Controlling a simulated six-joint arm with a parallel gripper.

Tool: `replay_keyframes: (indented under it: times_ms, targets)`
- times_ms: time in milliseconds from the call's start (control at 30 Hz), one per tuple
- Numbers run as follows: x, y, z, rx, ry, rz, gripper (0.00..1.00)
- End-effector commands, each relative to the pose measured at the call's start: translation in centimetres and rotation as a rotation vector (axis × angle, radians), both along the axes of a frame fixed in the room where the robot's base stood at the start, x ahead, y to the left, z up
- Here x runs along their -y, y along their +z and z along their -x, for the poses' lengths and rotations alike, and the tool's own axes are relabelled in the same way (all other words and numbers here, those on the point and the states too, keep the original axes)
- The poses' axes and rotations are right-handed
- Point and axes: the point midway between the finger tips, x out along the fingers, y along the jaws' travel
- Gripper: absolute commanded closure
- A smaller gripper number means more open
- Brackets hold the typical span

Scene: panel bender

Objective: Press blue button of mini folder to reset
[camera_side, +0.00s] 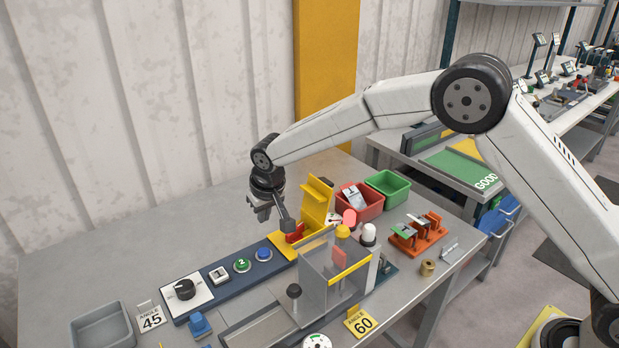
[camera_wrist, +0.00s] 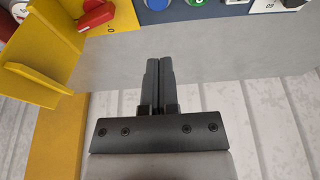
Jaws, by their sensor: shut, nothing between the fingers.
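The blue button (camera_side: 263,254) sits on the dark blue control strip of the mini folder (camera_side: 283,261), right of the green button marked 2 (camera_side: 242,265). In the wrist view the blue button (camera_wrist: 157,4) is cut by the top edge, beyond my fingertips. My gripper (camera_side: 288,224) is shut and empty, above the bench and apart from the button. In the wrist view its fingers (camera_wrist: 158,62) lie side by side over bare grey bench. The side view does not show its exact height.
A yellow bracket (camera_side: 317,203) with a red part (camera_side: 295,233) stands close to my gripper. A clear guard (camera_side: 318,270), a black dial (camera_side: 184,289), a red bin (camera_side: 359,201) and a green bin (camera_side: 387,187) are nearby. The bench at the back left is clear.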

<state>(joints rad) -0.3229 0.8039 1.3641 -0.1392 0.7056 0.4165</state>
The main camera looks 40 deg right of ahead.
Motion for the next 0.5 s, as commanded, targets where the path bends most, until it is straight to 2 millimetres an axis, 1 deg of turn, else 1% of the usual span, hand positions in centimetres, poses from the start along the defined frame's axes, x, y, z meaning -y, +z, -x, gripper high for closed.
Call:
replay_keyframes:
  times_ms: [100,500]
  targets:
    - [0.0,-1.7,-0.5,-0.001,-0.001,0.001,1.00]
    - [0.1,-6.7,-2.0,-0.001,-0.001,0.001,1.00]
